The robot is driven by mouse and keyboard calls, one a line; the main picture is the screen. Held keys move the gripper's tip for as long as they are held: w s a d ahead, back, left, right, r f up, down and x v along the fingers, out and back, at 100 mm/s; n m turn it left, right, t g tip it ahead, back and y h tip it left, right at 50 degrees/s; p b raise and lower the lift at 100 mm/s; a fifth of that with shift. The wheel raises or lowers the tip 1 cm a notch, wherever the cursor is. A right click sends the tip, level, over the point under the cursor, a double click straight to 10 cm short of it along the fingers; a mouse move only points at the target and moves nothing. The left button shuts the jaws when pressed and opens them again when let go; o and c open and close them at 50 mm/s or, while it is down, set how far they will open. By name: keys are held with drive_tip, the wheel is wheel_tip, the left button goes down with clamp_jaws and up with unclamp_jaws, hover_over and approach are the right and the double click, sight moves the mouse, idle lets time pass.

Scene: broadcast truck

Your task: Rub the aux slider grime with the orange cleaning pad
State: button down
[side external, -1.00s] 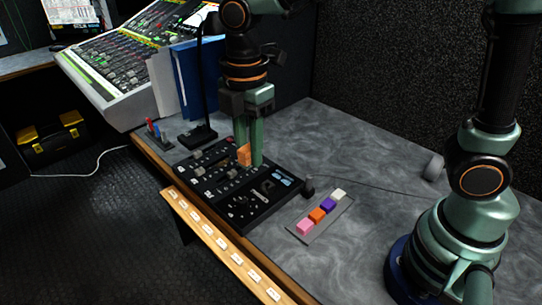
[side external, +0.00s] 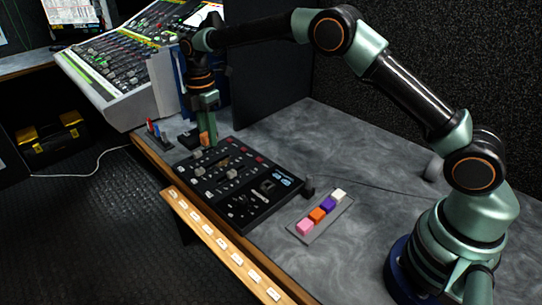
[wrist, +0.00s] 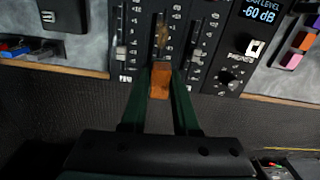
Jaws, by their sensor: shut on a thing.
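My gripper (side external: 207,137) is shut on the orange cleaning pad (side external: 204,139), over the far left side of the black control panel (side external: 267,211). In the wrist view the pad (wrist: 160,82) sits between my green fingers (wrist: 160,88), in line with the middle slider slot and near the panel's edge. A brownish grime patch (wrist: 163,32) lies on that slot, beyond the pad and apart from it. The grime (side external: 225,162) also shows faintly in the side view. I cannot tell whether the pad touches the panel.
A grey tray (side external: 325,223) holds pink, orange, purple and white blocks right of the panel. Slider caps (wrist: 121,53) and (wrist: 197,56) flank the grimy slot. A large mixing console (side external: 125,95) stands at the back left. The grey tabletop (side external: 400,230) is mostly clear.

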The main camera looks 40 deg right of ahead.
sight(213, 168)
drive_tip(key=shift+w+d+f, duration=0.1)
drive_tip(key=shift+w+f, duration=0.05)
drive_tip(key=shift+f, duration=3.9)
drive_tip(key=shift+d+f, duration=0.15)
drive_tip(key=shift+d, duration=3.25)
drive_tip(key=a, duration=0.6)
drive_tip(key=shift+a, duration=0.5)
drive_tip(key=shift+d+r, duration=0.1)
drive_tip(key=shift+r, duration=4)
